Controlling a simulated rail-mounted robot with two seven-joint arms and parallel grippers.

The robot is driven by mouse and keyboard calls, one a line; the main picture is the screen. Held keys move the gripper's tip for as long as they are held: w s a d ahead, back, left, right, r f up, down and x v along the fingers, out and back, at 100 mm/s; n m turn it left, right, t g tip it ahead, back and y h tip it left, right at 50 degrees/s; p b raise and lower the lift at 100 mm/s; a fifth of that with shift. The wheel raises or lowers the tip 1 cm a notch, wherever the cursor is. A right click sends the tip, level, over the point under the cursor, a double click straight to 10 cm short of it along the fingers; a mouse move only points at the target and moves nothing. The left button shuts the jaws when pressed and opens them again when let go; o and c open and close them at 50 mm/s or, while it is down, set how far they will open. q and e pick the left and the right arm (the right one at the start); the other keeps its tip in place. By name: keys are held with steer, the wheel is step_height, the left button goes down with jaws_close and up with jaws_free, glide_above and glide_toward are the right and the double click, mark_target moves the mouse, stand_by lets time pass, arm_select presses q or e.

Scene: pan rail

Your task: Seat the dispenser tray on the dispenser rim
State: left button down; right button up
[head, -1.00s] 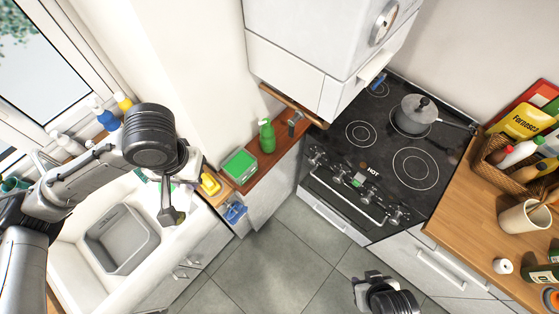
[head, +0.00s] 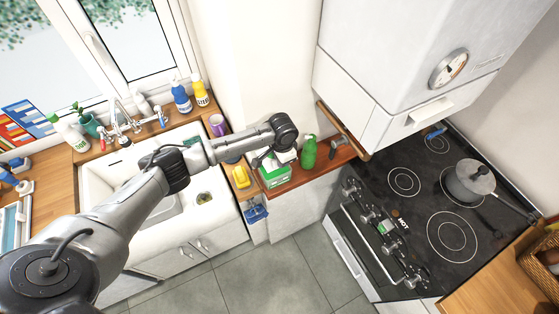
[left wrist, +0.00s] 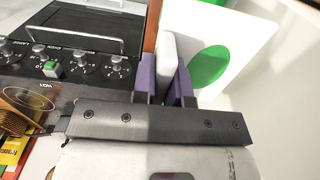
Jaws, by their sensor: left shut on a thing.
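My left gripper (head: 262,158) is just above the green-and-white box (head: 275,179), which I take to be the dispenser, on the narrow wooden shelf. In the left wrist view its purple fingers (left wrist: 167,82) are shut on an upright white slab (left wrist: 168,52), likely part of the dispenser tray. A white panel with a green disc (left wrist: 208,65) is close beside the fingers there; I cannot tell whether it joins the slab. The wrist hides part of the box top, so contact with the rim cannot be made out. My right gripper is out of view.
A green bottle (head: 309,153) stands close right of the box, and a yellow item (head: 241,177) to its left. A purple cup (head: 217,125) is behind the arm. The boiler cabinet (head: 360,100) overhangs at right, above the stove (head: 420,200).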

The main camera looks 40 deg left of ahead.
arm_select(q)
steer(key=shift+a+f, duration=0.6)
steer(key=shift+f, duration=0.15)
steer(key=shift+s+r, duration=0.1)
steer(key=shift+p, duration=0.5)
steer(key=shift+f+b, duration=1)
steer(key=shift+f, duration=1.1)
steer(key=shift+p, duration=0.65)
stand_by(0.7)
steer(key=shift+f+b, duration=0.5)
steer(key=shift+f, duration=0.3)
stand_by(0.5)
steer(key=shift+f, duration=0.3)
